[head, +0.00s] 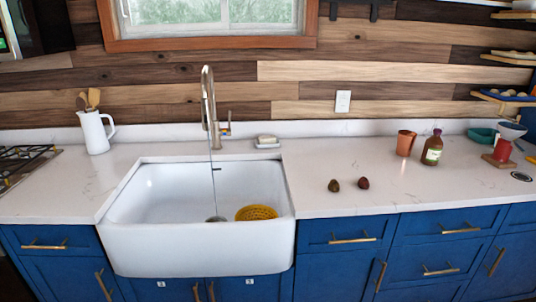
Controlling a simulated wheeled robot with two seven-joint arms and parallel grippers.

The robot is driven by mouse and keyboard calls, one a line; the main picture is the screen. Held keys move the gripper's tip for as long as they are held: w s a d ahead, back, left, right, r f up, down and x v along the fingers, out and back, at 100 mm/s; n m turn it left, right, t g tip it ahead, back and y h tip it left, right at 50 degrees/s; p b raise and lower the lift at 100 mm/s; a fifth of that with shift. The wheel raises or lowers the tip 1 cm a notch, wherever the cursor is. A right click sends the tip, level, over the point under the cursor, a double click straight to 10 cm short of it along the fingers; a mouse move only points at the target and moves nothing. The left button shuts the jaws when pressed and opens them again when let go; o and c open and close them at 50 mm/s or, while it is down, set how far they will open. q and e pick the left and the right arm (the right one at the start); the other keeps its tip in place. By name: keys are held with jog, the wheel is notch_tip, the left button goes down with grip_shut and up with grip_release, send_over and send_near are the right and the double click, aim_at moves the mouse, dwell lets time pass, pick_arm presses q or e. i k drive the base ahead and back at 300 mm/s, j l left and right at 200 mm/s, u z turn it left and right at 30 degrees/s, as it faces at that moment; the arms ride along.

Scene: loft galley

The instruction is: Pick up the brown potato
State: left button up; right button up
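Two small rounded items lie on the white countertop (310,160) to the right of the sink, near its front edge. The left one is brown with a slight olive tone and looks like the brown potato (334,185). The right one is a dark reddish item (364,183), a short gap away. Both are small in the picture, so their exact kind is hard to tell. Neither of my grippers shows in the head view.
A white sink (195,247) with a yellow colander (256,212) and tall faucet (209,110) stands left of the items. A copper cup (405,143) and brown bottle (432,149) stand behind to the right. The counter around the items is clear.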

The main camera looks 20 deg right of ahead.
aim_at(333, 186)
jog(key=l, duration=0.5)
jog(key=i+l, duration=0.15)
jog(key=l, duration=0.3)
jog(key=l+z, duration=0.1)
jog(key=l, duration=0.4)
jog(key=i+l, duration=0.15)
jog(key=l, duration=0.35)
